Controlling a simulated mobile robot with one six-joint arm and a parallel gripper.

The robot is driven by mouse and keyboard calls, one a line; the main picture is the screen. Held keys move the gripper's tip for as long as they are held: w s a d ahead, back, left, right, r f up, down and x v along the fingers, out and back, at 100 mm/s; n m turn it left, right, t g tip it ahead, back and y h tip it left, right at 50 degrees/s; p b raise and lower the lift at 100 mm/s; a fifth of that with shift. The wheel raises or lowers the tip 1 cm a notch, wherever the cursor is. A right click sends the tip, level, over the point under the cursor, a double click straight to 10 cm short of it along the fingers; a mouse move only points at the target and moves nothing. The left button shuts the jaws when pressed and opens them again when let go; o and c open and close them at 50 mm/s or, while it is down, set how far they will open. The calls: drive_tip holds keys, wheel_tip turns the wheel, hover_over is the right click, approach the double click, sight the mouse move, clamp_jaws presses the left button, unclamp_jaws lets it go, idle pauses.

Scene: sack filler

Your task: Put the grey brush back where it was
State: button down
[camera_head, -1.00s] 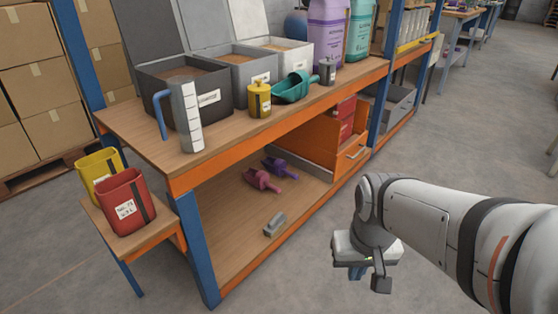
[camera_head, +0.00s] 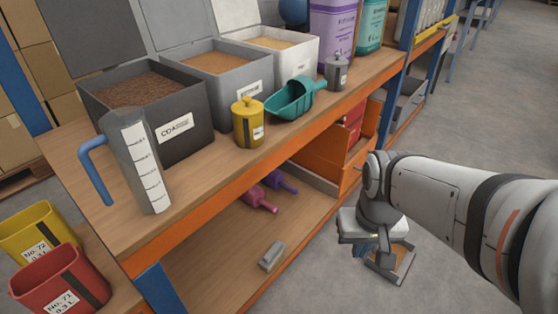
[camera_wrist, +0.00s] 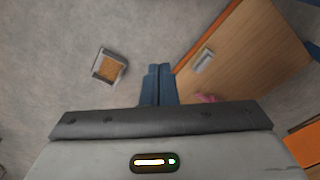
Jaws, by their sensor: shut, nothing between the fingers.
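A small grey block-shaped thing, which looks like the grey brush (camera_head: 271,255), lies on the lower shelf (camera_head: 215,270) near its front edge. It also shows in the wrist view (camera_wrist: 202,62), on the wooden board right of the fingers. Its bristles cannot be made out. My gripper (camera_head: 362,250) is right of the shelf, over the floor, and apart from the brush. In the wrist view its blue fingers (camera_wrist: 159,72) are together with nothing between them.
A grey tray with a tan inside (camera_head: 392,264) lies on the floor by my gripper. Purple and pink scoops (camera_head: 261,200) lie deeper on the lower shelf. The bench top holds a jug (camera_head: 135,155), bins, a yellow canister (camera_head: 248,122) and a teal scoop (camera_head: 290,100).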

sight(273, 255)
drive_tip(key=w+a+f+n+p, duration=0.25)
drive_tip(key=w+f, duration=0.35)
drive_tip(key=w, duration=0.4)
drive_tip(key=w+a+f+n+p, duration=0.2)
drive_tip(key=w+a+f+p, duration=0.15)
drive_tip(key=w+f, duration=0.5)
drive_tip(key=w+a+f+n, duration=0.1)
drive_tip(key=w+a+f, duration=0.1)
drive_tip(key=f, duration=0.9)
drive_tip(key=w+a+f+n+b, duration=0.1)
drive_tip(key=a+f, duration=0.4)
drive_tip(key=f, duration=0.6)
drive_tip(key=w+a+f+n+g+b, duration=0.1)
drive_tip(key=w+a+f, duration=0.2)
drive_tip(key=f, duration=0.9)
drive_tip(key=shift+w+a, duration=0.25)
drive_tip(key=shift+w, duration=0.15)
drive_tip(key=shift+f, duration=0.1)
